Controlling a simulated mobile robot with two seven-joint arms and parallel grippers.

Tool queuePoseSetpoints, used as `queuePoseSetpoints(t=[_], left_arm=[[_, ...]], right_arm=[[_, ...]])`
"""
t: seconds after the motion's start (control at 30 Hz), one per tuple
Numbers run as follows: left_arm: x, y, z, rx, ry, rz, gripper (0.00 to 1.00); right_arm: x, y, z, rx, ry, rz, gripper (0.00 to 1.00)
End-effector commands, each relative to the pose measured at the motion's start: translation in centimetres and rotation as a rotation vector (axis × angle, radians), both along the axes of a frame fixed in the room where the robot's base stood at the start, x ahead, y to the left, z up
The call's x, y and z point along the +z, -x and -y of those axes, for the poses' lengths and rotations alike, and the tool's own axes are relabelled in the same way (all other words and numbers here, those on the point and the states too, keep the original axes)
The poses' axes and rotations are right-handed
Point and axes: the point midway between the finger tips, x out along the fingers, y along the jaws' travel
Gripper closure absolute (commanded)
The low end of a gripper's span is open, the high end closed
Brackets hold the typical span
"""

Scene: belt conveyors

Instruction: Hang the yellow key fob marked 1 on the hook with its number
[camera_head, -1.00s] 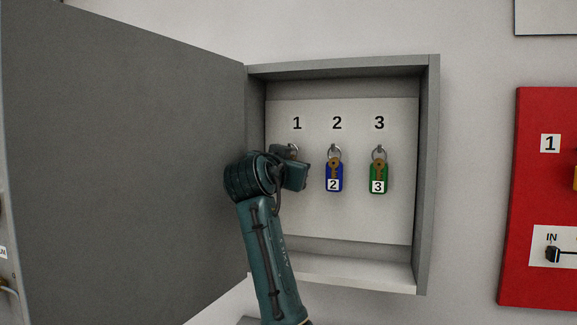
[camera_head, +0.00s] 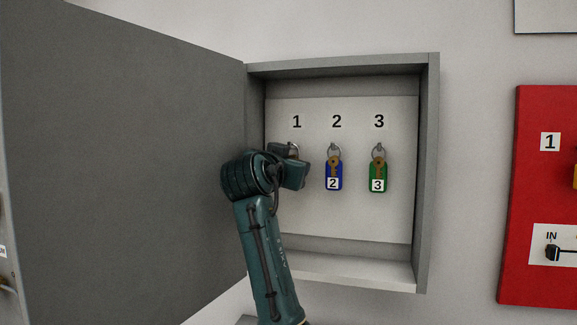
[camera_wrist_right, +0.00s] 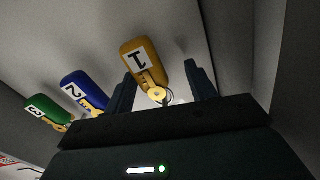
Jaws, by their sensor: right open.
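The yellow key fob marked 1 (camera_wrist_right: 143,62) shows in the right wrist view, with its metal ring at hook 1. In the head view, its ring (camera_head: 293,149) shows below the number 1 (camera_head: 297,122), and my right gripper hides the rest of the fob. My right gripper (camera_head: 289,165) is open, and in the wrist view its two fingers (camera_wrist_right: 160,80) stand apart on either side of the fob's key and ring. I cannot tell whether a finger touches the fob. My left gripper is not in view.
The blue fob marked 2 (camera_head: 333,178) and the green fob marked 3 (camera_head: 378,178) hang on the hooks to the right. The grey cabinet (camera_head: 429,170) has side walls, and its open door (camera_head: 120,160) stands left of my arm. A red board (camera_head: 535,200) is farther right.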

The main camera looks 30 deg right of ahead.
Motion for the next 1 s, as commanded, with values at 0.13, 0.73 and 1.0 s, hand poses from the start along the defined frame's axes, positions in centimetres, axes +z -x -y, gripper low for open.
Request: queuePoseSetpoints(t=[0.13, 0.73, 1.0], left_arm=[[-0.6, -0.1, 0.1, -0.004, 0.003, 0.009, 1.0], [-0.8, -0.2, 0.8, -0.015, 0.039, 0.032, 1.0], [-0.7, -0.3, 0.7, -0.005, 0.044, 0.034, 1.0]], right_arm=[[-0.3, 1.7, -2.1, 0.005, -0.002, 0.004, 0.44], [-0.1, 8.0, -9.3, 0.001, -0.001, 0.0, 0.44], [0.0, 8.0, -9.4, 0.001, -0.001, -0.001, 0.44]])
